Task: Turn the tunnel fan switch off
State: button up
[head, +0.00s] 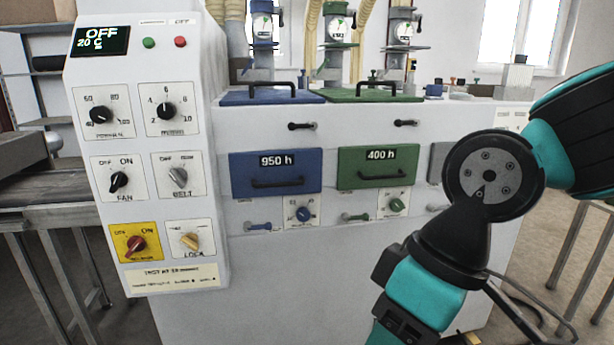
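The fan switch (119,181) is a black rotary knob on a white plate labelled FAN, with OFF and ON marked above it. It sits in the left column of the control cabinet (150,268), in the head view. The knob appears to lean up and right toward ON, but it is small and its pointer is hard to read. My arm stands at the right of the view, well away from the switch. My gripper is not visible; the arm runs out of the bottom of the picture. Nothing covers the switch.
The display (101,41) reads OFF, 20 C. Blue (277,172) and green (378,168) drawers are to the right. A conveyor (45,185) stands left.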

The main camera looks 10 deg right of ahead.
aim_at(119, 179)
jog(key=u, duration=1.15)
jog(key=i, duration=1.15)
jog(key=z, duration=1.75)
